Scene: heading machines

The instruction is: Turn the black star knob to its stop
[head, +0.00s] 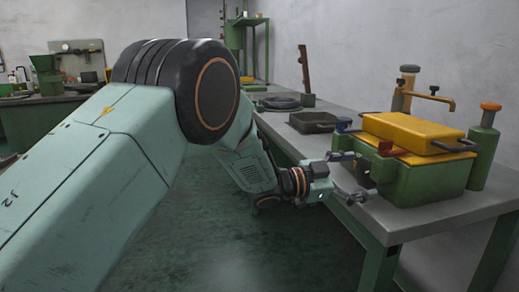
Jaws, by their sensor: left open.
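My left gripper (352,177) reaches in from the left, its two dark fingers spread apart, one above the other. It is empty, near the front edge of the bench and just left of the green box machine (432,182) with the yellow lid (415,132). I cannot pick out the black star knob with certainty. A small dark knob (434,89) sits on the brown bracket behind the lid, but its shape is too small to tell. Small red and dark handle parts (385,148) sit at the machine's left side, close to the gripper. My right gripper is not in view.
The grey bench (420,218) runs along the right wall. A dark tray (313,122) and an upright brown post (304,72) stand farther back. A green post with an orange cap (484,148) stands right of the machine. The green floor left of the bench is open.

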